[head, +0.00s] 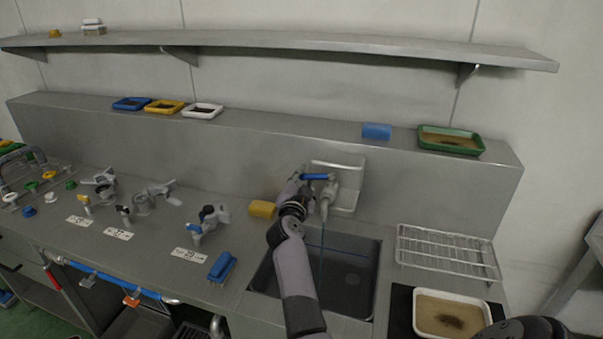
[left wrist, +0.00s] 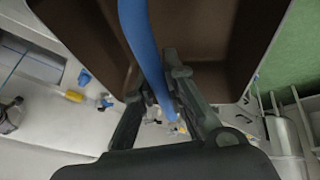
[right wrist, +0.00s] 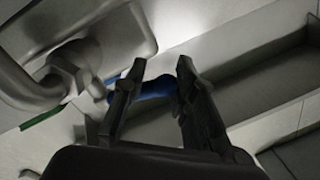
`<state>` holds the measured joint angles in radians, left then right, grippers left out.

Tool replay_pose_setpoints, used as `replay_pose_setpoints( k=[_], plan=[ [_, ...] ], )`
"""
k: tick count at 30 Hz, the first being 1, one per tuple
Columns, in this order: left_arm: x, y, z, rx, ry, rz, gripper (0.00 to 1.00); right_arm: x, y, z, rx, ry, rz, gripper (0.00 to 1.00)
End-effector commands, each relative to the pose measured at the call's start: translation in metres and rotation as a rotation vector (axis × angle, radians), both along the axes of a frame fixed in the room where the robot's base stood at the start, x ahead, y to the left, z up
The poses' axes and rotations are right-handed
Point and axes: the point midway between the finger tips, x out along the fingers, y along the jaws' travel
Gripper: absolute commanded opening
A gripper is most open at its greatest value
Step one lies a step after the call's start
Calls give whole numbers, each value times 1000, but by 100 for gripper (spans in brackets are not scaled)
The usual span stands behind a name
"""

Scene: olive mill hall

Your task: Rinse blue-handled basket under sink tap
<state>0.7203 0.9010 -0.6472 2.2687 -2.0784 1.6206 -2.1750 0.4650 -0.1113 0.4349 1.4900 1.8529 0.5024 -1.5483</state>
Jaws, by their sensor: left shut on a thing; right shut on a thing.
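The sink (head: 350,285) is a dark basin at the centre right of the head view. The tap (head: 331,199) stands at its back edge with a blue lever (head: 314,177). A thin blue stream (head: 321,258) runs from the spout down into the sink. My right gripper (head: 302,186) is at the tap, shut on the lever (right wrist: 152,88), which shows between its fingers in the right wrist view. My left gripper (left wrist: 165,90) is shut on the blue handle (left wrist: 143,40) of a brown basket (left wrist: 215,45). The basket and left gripper are outside the head view.
A yellow sponge (head: 262,209) and blue brush (head: 222,266) lie left of the sink. A wire rack (head: 447,252) and white tray (head: 421,331) are to its right. Valve parts with numbered labels stand on the left counter. A green tray (head: 423,146) and blue block (head: 376,131) sit on the ledge.

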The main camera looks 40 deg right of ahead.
Motion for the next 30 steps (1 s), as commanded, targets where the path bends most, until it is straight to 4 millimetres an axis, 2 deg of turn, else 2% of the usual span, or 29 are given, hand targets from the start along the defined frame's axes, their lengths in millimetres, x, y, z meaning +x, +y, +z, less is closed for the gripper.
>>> replay_pose_setpoints(
  k=[1, 5, 6, 21, 30],
  plan=[
    [0, 0, -1, 0, -2, 0, 0, -5, -6, -8, 2, 17, -18, 0],
    [0, 0, -1, 0, -2, 0, 0, -5, -6, -8, 2, 17, -18, 0],
    [0, 0, -1, 0, -2, 0, 0, -5, -6, -8, 2, 18, -17, 26],
    [0, 0, 0, 0, -2, 0, 0, -3, -4, -4, 3, 8, -12, 59],
    [0, 0, 0, 0, -2, 0, 0, -3, -3, -4, 4, 7, -11, 60]
  ],
)
